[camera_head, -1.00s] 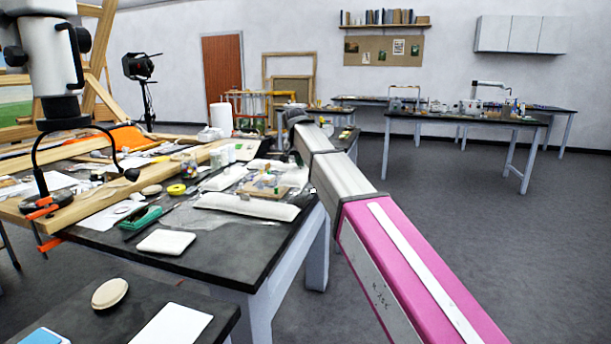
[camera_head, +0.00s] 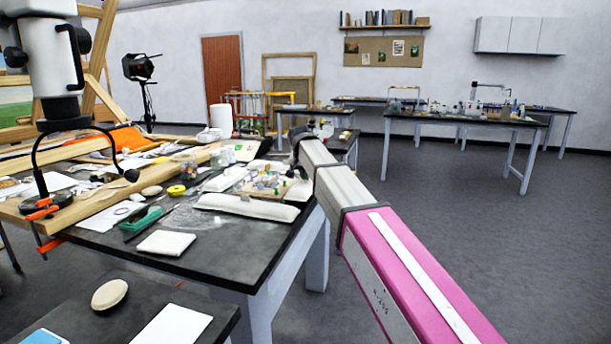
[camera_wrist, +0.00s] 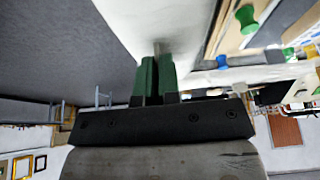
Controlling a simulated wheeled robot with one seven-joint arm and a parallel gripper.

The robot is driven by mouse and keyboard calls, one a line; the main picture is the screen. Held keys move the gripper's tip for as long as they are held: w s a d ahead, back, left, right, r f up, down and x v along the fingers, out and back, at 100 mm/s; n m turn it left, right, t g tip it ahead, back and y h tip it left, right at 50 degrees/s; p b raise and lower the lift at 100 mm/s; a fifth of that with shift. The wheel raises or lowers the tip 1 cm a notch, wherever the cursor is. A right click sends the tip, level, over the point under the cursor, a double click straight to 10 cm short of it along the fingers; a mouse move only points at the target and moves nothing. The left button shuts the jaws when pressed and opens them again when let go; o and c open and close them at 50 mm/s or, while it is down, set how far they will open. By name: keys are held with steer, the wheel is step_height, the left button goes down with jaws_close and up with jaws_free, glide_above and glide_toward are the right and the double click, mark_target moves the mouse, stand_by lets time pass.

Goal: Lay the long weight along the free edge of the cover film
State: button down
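The long weight (camera_wrist: 130,22) is a white, padded bar with a small grey tab on top, filling the upper middle of the wrist view. My gripper (camera_wrist: 157,60) has its green fingers close together at that tab and looks shut on it. In the head view a pale part of this weight (camera_head: 299,190) shows below the end of my arm, at the right side of the pinned board; the gripper is mostly hidden there. Whether the weight touches the table cannot be told. The cover film is hard to make out around the board (camera_head: 240,187).
A similar white weight (camera_head: 245,207) lies along the board's front side. Coloured pins (camera_head: 268,183) stand on the board, close beside the held weight; a green one (camera_wrist: 246,18) shows in the wrist view. A white pad (camera_head: 166,243) lies in front. Open floor (camera_head: 440,220) lies right of the table.

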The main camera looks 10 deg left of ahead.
steer(key=shift+f, duration=0.4)
steer(key=c, duration=1.3)
jaws_free()
steer(key=shift+c, duration=0.2)
steer(key=shift+r, duration=0.1)
steer(key=shift+r, duration=0.25)
steer(key=d+v, duration=0.1)
steer(key=v, duration=1.1)
steer(key=s+d+f+n+g, duration=0.1)
steer(key=s+d+f, duration=0.2)
steer(key=d+f, duration=0.8)
steer(key=s+d+f+g, duration=0.15)
steer(key=d+f, duration=0.65)
steer(key=f, duration=0.8)
steer(key=s+d+f+g, duration=0.2)
steer(key=s+d+f, duration=1.5)
steer(key=s+f, duration=0.2)
steer(key=shift+s+d+f+n+y, duration=0.3)
steer(key=shift+s+f, duration=0.1)
steer(key=shift+f, duration=0.2)
